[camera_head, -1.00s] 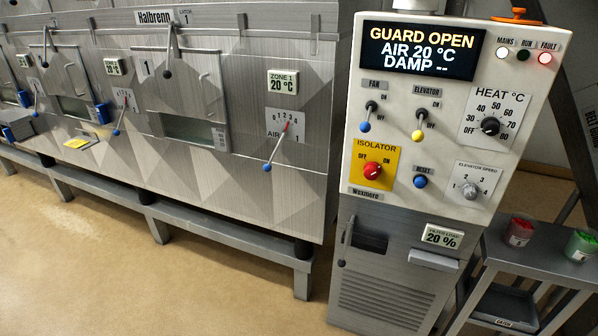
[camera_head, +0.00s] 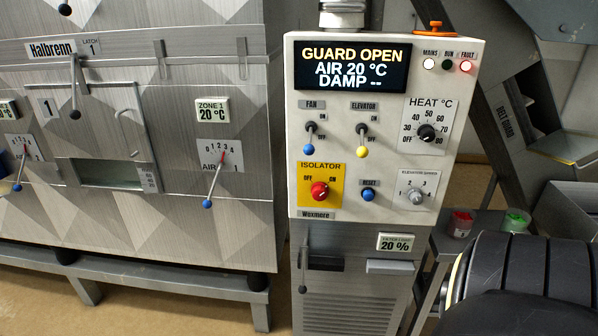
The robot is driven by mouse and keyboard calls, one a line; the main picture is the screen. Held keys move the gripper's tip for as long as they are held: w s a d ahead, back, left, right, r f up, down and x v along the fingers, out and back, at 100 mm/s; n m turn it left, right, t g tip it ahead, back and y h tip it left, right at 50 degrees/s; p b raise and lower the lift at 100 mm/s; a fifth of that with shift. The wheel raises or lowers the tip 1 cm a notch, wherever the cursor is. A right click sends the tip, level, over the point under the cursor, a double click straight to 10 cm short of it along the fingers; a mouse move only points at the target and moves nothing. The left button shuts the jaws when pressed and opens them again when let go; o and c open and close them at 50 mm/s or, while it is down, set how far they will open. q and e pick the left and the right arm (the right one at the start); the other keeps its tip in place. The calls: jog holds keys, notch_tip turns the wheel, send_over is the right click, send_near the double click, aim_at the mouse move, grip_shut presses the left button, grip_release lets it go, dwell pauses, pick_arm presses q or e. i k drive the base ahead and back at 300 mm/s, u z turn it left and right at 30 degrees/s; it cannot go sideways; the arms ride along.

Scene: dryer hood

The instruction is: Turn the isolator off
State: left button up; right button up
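The isolator is a red rotary knob (camera_head: 320,191) on a yellow plate (camera_head: 335,199) at the lower left of the white control panel (camera_head: 466,60). OFF is printed to the knob's upper left and ON to its upper right. Its small pale mark seems to lean toward ON, but it is too small to be certain. The panel's display (camera_head: 351,68) reads GUARD OPEN, AIR 20 °C, DAMP --. Neither of my grippers is in view, and nothing covers the knob.
The blue-tipped fan lever (camera_head: 309,138) and yellow-tipped elevator lever (camera_head: 362,140) sit above the isolator. A blue reset button (camera_head: 368,195) and speed knob (camera_head: 415,196) are to its right. The metal dryer (camera_head: 120,230) stands left. Red (camera_head: 460,223) and green (camera_head: 515,221) tubs stand right.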

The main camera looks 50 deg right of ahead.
aim_at(319, 191)
jog(key=i, duration=0.95)
jog(key=z, duration=1.95)
